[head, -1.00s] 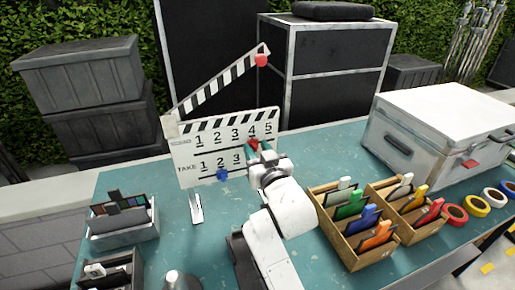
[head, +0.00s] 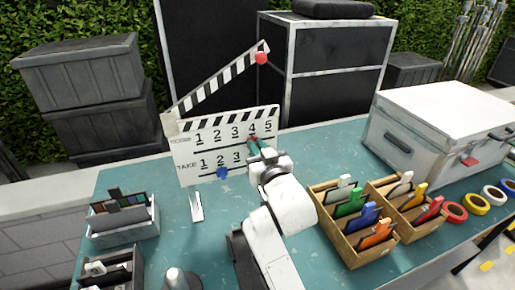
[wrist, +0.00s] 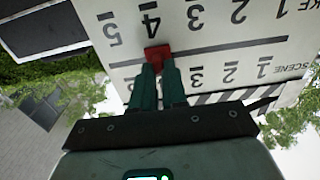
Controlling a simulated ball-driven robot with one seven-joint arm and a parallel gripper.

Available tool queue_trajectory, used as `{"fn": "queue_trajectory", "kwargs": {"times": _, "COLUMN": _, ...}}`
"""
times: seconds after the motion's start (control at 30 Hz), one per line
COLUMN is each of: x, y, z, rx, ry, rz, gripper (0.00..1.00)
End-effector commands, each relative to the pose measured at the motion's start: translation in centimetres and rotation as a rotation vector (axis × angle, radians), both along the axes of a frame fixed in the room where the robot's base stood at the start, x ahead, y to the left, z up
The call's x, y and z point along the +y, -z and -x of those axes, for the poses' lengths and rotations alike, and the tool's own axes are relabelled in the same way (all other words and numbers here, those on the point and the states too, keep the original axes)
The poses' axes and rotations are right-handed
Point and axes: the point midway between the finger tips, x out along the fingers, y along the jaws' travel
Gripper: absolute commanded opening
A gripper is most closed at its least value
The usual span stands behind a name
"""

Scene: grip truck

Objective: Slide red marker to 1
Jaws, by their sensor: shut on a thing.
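The white clapperboard (head: 185,150) stands on the teal table, with a SCENE row of numbers above a TAKE row. The red marker (wrist: 157,54) sits on the line just under the SCENE row, at about the 4; in the head view it is mostly hidden by my fingers. My gripper (wrist: 160,66) has its green fingers shut on the red marker; it reaches the board from the front right in the head view (head: 255,145). A blue marker (head: 222,173) sits below the TAKE row, around 2 to 3. SCENE 1 (wrist: 262,68) shows clear in the wrist view.
The striped clapper stick (head: 220,82) is raised, with a red knob (head: 261,58) at its tip. A wooden organiser (head: 350,238) stands to the right, near a white case (head: 440,125). Grey bins (head: 122,230) are at the left. The SCENE line left of my gripper looks clear.

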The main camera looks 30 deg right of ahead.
Motion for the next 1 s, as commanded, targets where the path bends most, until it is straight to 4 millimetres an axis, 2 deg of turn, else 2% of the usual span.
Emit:
{"fn": "queue_trajectory", "kwargs": {"times": 0.2, "x": 0.1, "y": 0.1, "z": 0.0, "rx": 0.0, "ry": -0.001, "rz": 0.0, "gripper": 0.0}}
{"fn": "queue_trajectory", "kwargs": {"times": 0.33, "x": 1.3, "y": 0.4, "z": -0.2, "rx": 0.0, "ry": -0.005, "rz": 0.0, "gripper": 0.0}}
{"fn": "queue_trajectory", "kwargs": {"times": 0.8, "x": 9.9, "y": 0.6, "z": -1.3, "rx": -0.002, "ry": -0.006, "rz": -0.001, "gripper": 0.0}}
{"fn": "queue_trajectory", "kwargs": {"times": 1.0, "x": 13.0, "y": 0.4, "z": -1.7, "rx": -0.001, "ry": -0.004, "rz": 0.0, "gripper": 0.0}}
